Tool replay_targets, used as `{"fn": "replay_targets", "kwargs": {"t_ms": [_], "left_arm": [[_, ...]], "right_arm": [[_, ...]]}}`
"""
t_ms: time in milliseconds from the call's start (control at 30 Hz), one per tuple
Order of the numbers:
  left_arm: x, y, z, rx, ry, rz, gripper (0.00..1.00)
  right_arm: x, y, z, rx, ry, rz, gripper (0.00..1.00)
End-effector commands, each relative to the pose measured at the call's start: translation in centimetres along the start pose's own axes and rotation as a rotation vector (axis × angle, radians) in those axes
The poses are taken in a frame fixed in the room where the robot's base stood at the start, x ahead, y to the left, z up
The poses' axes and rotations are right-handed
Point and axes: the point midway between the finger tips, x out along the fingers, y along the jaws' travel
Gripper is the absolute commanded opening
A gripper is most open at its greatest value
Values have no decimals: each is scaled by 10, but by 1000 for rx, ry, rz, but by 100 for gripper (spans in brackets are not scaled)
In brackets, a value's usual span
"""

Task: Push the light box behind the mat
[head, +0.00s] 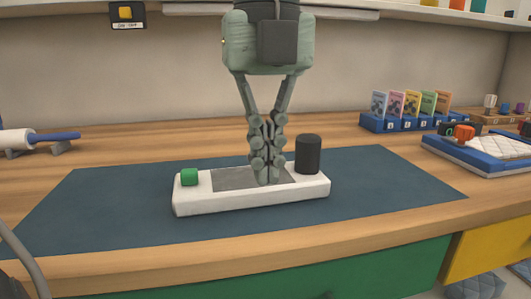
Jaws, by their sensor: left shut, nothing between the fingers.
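The light box (225,201) is a long white slab with a grey top panel (222,180). It lies on the dark blue mat (365,200), slightly angled. The fingers hide part of the panel. My right gripper is not in view.
The wooden table (110,155) is clear behind the mat, up to the wall. A blue rack of colored cards (410,110) stands at the back right. A blue tray with a white quilted pad (490,148) is at right. A white roller (18,138) lies at left.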

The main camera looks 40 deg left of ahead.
Motion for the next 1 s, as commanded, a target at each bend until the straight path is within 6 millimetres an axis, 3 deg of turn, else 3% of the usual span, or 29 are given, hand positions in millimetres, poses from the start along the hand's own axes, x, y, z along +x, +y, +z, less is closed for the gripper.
{"fn": "replay_targets", "kwargs": {"t_ms": [100, 333, 400, 600, 1000], "left_arm": [[30, 1, -1, 2, 5, 4, 0], [77, 1, -1, 2, 6, 2, 0], [70, -1, 14, -5, 5, -5, 0], [71, -1, 35, -4, 4, -5, 0], [71, 0, 40, -3, 2, -3, 0]], "right_arm": [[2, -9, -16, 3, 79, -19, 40], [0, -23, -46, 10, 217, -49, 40], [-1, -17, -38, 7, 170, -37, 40], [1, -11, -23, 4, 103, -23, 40], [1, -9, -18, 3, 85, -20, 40]]}}
